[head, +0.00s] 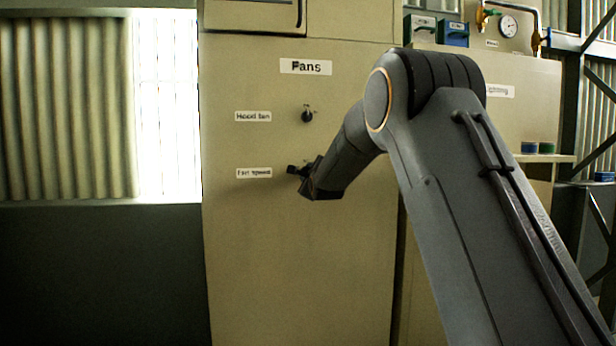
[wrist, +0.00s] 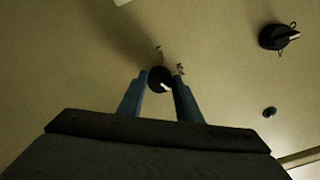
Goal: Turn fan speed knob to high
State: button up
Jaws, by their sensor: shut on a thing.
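The fan speed knob (wrist: 160,79) is a small black round knob with a white pointer mark, set on the beige panel. In the wrist view it sits between the two bluish fingers of my gripper (wrist: 160,88), which is shut on it. In the head view my gripper (head: 298,171) reaches the panel just right of the "Fan speed" label (head: 254,173); there the knob is mostly hidden by the gripper. Small scale marks show around the knob in the wrist view, but their text is too small to read.
The black hood fan knob (head: 307,116) is on the same panel above, beside its label (head: 253,116). It also shows at the upper right of the wrist view (wrist: 279,37). The "Fans" sign (head: 306,67) is higher up. A shelf with small containers (head: 546,148) stands at right.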

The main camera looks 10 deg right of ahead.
jog(key=shift+f, duration=0.1)
dwell(0.3)
jog(key=o, duration=1)
jog(key=shift+o, duration=0.2)
jog(key=s, duration=0.7)
jog(key=shift+s+b, duration=0.4)
